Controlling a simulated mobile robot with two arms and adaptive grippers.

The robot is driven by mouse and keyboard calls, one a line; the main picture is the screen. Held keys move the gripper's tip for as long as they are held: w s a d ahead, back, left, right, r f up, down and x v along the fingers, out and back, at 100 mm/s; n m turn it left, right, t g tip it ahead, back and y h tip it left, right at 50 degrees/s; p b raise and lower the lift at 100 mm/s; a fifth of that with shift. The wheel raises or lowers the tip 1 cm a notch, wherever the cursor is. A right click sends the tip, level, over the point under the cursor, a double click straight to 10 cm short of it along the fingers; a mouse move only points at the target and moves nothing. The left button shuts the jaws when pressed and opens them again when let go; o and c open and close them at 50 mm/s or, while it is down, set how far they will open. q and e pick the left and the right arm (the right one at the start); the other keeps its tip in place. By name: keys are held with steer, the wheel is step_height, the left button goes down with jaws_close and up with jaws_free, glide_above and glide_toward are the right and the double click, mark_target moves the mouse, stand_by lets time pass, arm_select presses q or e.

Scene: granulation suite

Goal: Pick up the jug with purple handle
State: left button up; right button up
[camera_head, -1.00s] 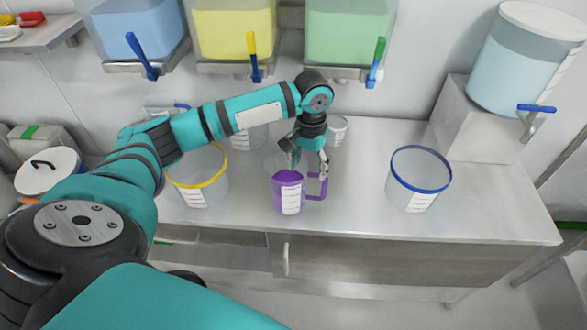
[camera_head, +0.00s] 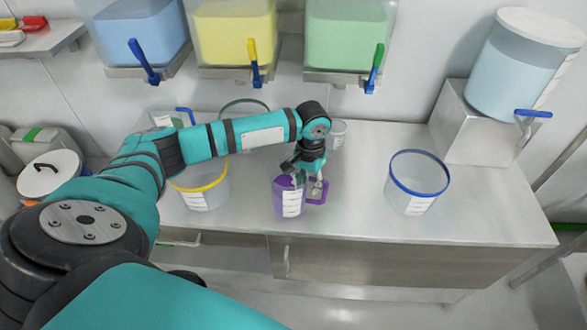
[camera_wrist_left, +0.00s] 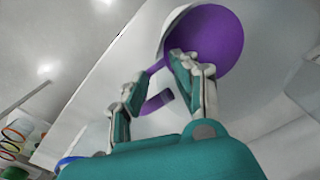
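The jug with purple handle (camera_head: 290,198) stands upright on the steel counter and holds purple liquid. Its handle (camera_head: 317,197) points to the right in the head view. My left gripper (camera_head: 309,184) is low over the jug's handle side, fingers pointing down. In the left wrist view, the purple liquid (camera_wrist_left: 222,40) shows beyond the fingers. There the left gripper (camera_wrist_left: 157,70) is open, with part of the purple handle (camera_wrist_left: 157,102) visible between its fingers. One finger overlaps the jug's edge; the other is outside the handle. I cannot tell whether they touch it. My right gripper is not in view.
A yellow-rimmed container (camera_head: 203,188) stands left of the jug, partly behind my arm. A blue-rimmed container (camera_head: 415,185) stands to the right. A small white-labelled cup (camera_head: 338,134) is behind. Tanks with taps hang above the counter (camera_head: 360,215). Counter space right of the jug is clear.

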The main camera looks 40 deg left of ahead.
arm_select(q)
steer(key=c, duration=0.4)
jaws_close()
steer(key=shift+w+r, duration=0.15)
steer(key=shift+r, duration=0.1)
